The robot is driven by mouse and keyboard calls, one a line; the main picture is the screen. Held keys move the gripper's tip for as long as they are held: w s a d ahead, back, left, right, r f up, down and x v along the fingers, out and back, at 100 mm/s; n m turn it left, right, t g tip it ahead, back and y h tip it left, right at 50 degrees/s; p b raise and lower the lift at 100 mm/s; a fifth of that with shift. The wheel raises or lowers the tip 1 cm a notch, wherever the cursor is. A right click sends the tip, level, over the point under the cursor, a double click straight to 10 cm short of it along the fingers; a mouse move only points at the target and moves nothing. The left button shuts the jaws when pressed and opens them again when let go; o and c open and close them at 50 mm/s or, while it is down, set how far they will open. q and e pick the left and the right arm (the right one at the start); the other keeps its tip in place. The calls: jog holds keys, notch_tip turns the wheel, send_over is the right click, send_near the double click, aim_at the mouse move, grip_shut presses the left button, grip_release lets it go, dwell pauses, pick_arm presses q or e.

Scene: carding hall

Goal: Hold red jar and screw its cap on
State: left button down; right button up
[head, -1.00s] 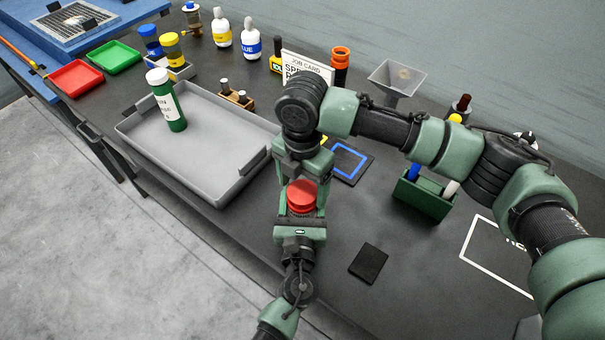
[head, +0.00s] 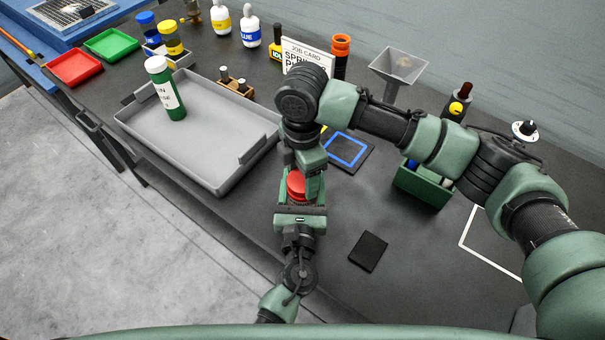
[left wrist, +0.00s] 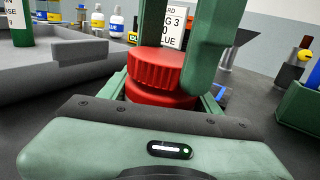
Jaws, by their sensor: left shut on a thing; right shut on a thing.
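The red jar (left wrist: 160,97) stands upright in my left gripper (head: 298,202), which is shut on it. Most of the jar's body is hidden behind the gripper. The ribbed red cap (left wrist: 157,68) sits on top of the jar; it also shows in the head view (head: 296,184). My right gripper (head: 306,178) comes down from above and is shut on the cap, one finger on its right side. In the left wrist view the right gripper's two green fingers (left wrist: 182,50) stand at the cap. I cannot tell how tight the cap sits.
A grey tray (head: 205,182) with a green-and-white bottle (head: 165,90) lies to the left. A black pad (head: 368,251) lies on the bench to the right. A green box (head: 424,188), a blue-outlined pad (head: 346,151) and a job card (head: 306,55) stand behind. The front right bench is mostly clear.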

jog(key=m, duration=1.1)
jog(key=shift+m, duration=0.3)
jog(key=m, duration=0.4)
jog(key=o, duration=1.5)
jog(key=shift+o, duration=0.2)
jog(key=shift+r, duration=2.25)
jog(key=shift+c, duration=0.4)
